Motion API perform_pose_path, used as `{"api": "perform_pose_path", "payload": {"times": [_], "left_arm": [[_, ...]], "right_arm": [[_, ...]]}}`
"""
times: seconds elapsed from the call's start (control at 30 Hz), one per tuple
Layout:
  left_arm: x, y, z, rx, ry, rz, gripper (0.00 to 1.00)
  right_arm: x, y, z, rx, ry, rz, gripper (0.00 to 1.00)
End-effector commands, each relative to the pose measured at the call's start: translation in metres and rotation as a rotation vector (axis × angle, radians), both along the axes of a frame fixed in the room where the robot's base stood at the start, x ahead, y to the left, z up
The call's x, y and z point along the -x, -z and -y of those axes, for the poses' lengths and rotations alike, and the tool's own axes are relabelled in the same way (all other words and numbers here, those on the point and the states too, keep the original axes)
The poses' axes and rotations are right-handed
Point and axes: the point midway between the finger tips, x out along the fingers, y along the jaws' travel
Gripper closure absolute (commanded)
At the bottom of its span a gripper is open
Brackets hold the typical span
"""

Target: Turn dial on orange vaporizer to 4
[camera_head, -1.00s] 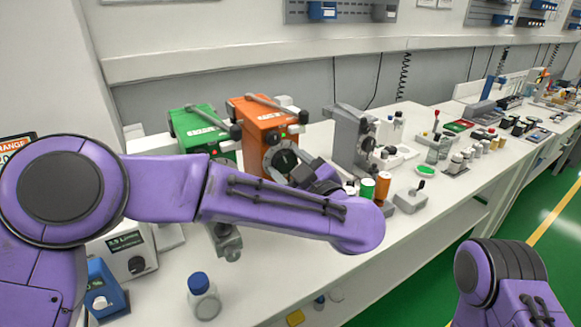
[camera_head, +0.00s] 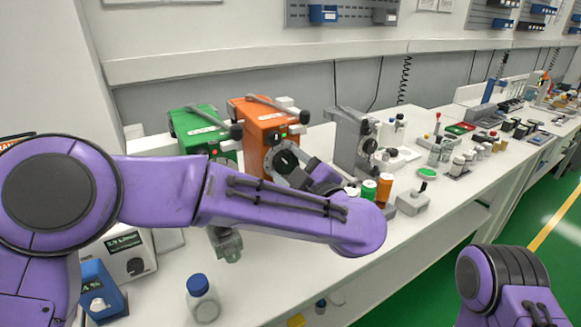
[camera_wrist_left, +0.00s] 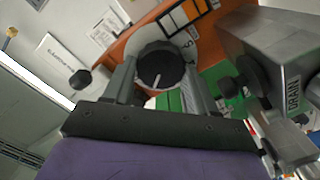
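The orange vaporizer (camera_head: 262,125) stands on the white bench beside a green one. Its round black dial (camera_head: 285,160) faces me. The dial also shows in the left wrist view (camera_wrist_left: 161,66), with a white pointer line on its face. My left gripper (camera_head: 303,173) is right at the dial, partly hidden by my forearm in the head view. In the left wrist view its two fingers (camera_wrist_left: 160,80) stand apart, one on each side of the dial. I cannot tell whether they touch its rim. My right arm shows at the lower right, but its gripper is out of view.
The green vaporizer (camera_head: 200,132) stands left of the orange one, and a grey device (camera_head: 351,140) stands to its right. Orange (camera_head: 384,187) and green-capped containers stand near my wrist. A blue-capped bottle (camera_head: 202,300) stands at the front. The right bench holds many small items.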

Motion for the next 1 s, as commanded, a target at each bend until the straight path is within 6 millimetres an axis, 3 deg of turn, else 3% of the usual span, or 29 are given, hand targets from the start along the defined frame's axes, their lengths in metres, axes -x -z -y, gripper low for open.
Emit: {"api": "perform_pose_path", "payload": {"times": [0.03, 0.07, 0.1, 0.43, 0.8, 1.0], "left_arm": [[0.000, 0.001, 0.000, -0.001, -0.001, -0.002, 0.30], [0.000, 0.001, 0.000, -0.001, -0.001, -0.002, 0.21], [0.000, 0.001, 0.000, -0.001, -0.001, -0.002, 0.18], [0.006, 0.001, 0.005, -0.001, 0.002, 0.000, 0.18], [0.073, 0.003, 0.050, -0.003, 0.003, 0.001, 0.18], [0.086, 0.002, 0.059, -0.001, -0.001, -0.002, 0.18]], "right_arm": [[0.000, 0.000, 0.000, 0.000, 0.000, 0.000, 0.54], [0.000, 0.000, 0.000, 0.000, 0.000, 0.000, 0.54], [0.000, 0.000, 0.000, 0.000, 0.000, 0.000, 0.54], [0.000, 0.003, 0.000, 0.000, 0.000, 0.000, 0.54], [0.000, 0.019, 0.000, 0.000, 0.000, 0.000, 0.54], [0.000, 0.020, 0.000, 0.000, 0.000, 0.000, 0.54]]}}
